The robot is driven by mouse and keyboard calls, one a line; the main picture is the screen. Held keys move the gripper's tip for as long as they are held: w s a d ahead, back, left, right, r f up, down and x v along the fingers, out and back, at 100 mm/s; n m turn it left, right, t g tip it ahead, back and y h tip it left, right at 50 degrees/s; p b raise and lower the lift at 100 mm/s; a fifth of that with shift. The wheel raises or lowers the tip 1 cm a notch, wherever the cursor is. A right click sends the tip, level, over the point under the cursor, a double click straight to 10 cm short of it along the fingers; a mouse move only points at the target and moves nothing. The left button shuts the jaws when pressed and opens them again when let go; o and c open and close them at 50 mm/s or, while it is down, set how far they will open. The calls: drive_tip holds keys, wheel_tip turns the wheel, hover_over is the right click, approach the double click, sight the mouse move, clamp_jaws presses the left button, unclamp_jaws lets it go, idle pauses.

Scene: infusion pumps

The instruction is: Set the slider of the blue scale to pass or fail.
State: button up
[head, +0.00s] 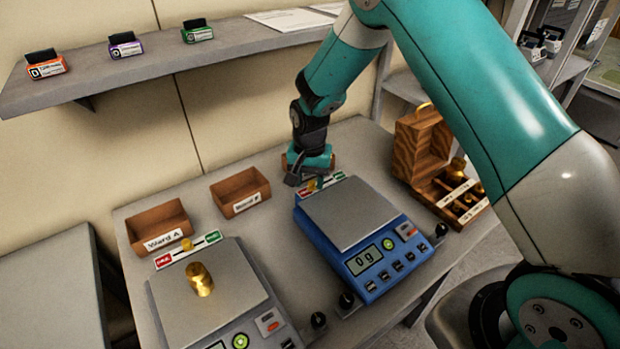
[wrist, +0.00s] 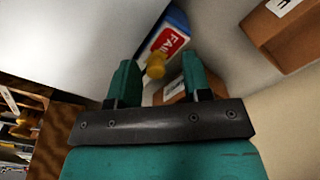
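The blue scale (head: 384,270) stands on the bench with an empty grey plate and reads "0 g". Its slider strip, with a red label (head: 305,191) and a green label (head: 335,178), runs along its back edge. My gripper (head: 308,181) is low at that strip and partly hides it. In the wrist view, my gripper (wrist: 160,68) is open, with one finger on each side of the yellow slider knob (wrist: 155,68). The knob is close to the red FAIL label (wrist: 168,41). I cannot tell whether a finger touches it. The green end is not visible in the wrist view.
A grey scale (head: 235,290) with a brass weight (head: 200,280) stands at left. Two brown bins (head: 160,228) (head: 240,192) sit behind. A wooden weight box (head: 425,150) is open at right. A shelf (head: 150,68) with small boxes hangs above.

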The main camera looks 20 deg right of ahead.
sight(310, 183)
drive_tip(key=shift+d, duration=0.1)
wheel_tip(310, 183, up, 17)
drive_tip(key=b, duration=0.3)
drive_tip(key=shift+r, duration=0.2)
idle(0.3)
drive_tip(key=s+a+r+n+y, duration=0.2)
drive_tip(key=s+n, duration=0.4)
drive_tip(key=s, duration=0.9)
drive_tip(key=s+a+r+n+y, duration=0.2)
drive_tip(key=s+a+n, duration=0.2)
drive_tip(key=s, duration=1.1)
drive_tip(key=n, duration=0.3)
drive_tip(key=shift+a+r, duration=0.2)
drive_tip(key=shift+r, duration=0.1)
